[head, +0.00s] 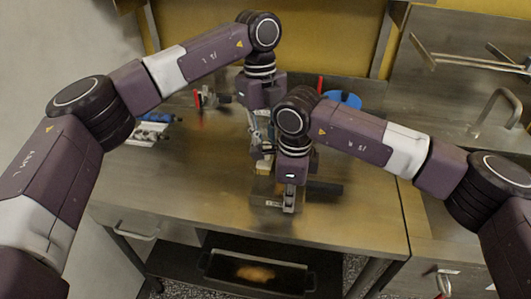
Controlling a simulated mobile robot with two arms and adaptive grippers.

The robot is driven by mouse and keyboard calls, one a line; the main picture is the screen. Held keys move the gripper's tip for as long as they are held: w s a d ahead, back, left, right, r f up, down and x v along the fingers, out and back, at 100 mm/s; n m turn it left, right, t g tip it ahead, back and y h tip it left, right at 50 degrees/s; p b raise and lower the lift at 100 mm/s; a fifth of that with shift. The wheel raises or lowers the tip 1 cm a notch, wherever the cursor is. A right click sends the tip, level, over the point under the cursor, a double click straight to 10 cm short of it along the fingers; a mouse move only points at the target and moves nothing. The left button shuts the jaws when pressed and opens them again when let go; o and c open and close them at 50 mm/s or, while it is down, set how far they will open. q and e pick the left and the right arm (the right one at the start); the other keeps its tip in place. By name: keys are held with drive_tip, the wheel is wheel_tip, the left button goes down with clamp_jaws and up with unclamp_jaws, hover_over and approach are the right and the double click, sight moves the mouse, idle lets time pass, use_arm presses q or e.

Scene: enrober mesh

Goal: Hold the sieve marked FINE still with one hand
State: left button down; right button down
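No marking reading FINE can be made out, so I cannot tell which thing is that sieve. My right gripper (289,207) points down over the middle of the steel table, close to a dark handle-like bar (326,188) that sticks out to its right. What this bar belongs to is mostly hidden behind the gripper. My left gripper (262,145) points down just behind and left of the right one, partly covered by the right wrist. Whether either gripper is open or closed on something is too small and blocked to tell.
A blue round thing (346,98) and a red upright piece (320,84) stand at the back. Another red-edged item (197,98) and blue-handled tools (157,117) lie at the left. A sink tap (497,108) is at right. The table front (330,232) is bare; a dark tray (222,262) sits below.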

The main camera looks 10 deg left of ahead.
sight(267, 145)
use_arm(q)
drive_tip(key=shift+r, duration=0.15)
drive_tip(key=shift+r, duration=1.45)
drive_tip(key=s+a, duration=0.2)
drive_tip(key=a, duration=0.6)
drive_tip(key=s+a, duration=0.3)
drive_tip(key=a, duration=0.6)
drive_tip(key=shift+a+f, duration=0.2)
drive_tip(key=shift+f, duration=4.55)
